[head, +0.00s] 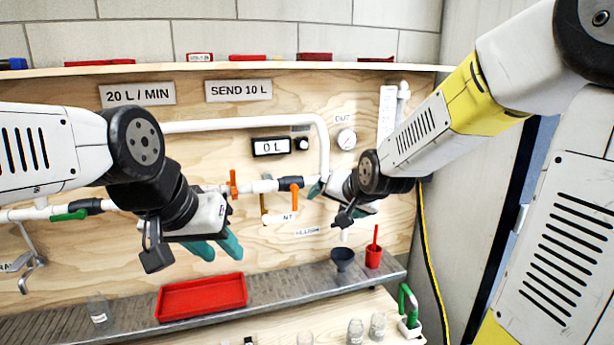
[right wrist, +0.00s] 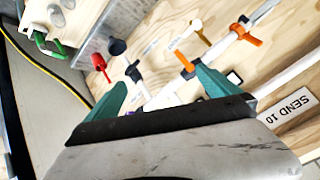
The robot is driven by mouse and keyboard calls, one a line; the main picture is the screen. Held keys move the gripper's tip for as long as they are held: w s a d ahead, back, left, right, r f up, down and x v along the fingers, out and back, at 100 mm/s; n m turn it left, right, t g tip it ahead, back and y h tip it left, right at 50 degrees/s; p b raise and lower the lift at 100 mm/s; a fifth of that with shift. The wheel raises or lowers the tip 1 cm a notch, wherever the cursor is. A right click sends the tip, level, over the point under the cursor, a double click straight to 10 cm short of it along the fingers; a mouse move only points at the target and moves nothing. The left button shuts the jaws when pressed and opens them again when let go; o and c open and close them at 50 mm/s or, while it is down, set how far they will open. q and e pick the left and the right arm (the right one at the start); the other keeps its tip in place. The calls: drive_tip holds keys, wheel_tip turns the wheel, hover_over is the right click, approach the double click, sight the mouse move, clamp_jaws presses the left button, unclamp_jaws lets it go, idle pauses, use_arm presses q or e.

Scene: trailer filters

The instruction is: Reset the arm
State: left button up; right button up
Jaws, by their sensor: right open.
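My left gripper (head: 218,250) is in front of the wooden panel at left of centre in the head view. Its teal fingers point down toward the red tray and hold nothing that I can see. Its finger gap is seen at a slant. My right gripper (head: 340,197) is near the panel, right of the valves, with my right arm stretched out from the upper right. In the right wrist view its teal fingers (right wrist: 160,90) are wide apart with nothing held between them. Whether the fingers touch the pipework behind cannot be told.
The panel carries white pipes, an orange-handled valve (head: 233,184), a 0 L display (head: 271,147) and a gauge (head: 346,139). Glass jars (head: 355,331) stand nearer.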

drive_tip(key=s+d+r+n+g, duration=0.1)
drive_tip(key=s+d+g, duration=0.1)
drive_tip(key=s, duration=0.9)
drive_tip(key=s+d+r+n+g+h, duration=0.1)
drive_tip(key=s+d, duration=0.4)
drive_tip(key=s, duration=0.7)
drive_tip(key=shift+d+r+n+g, duration=0.15)
drive_tip(key=shift+r+n+g, duration=0.25)
drive_tip(key=shift+r+n, duration=0.25)
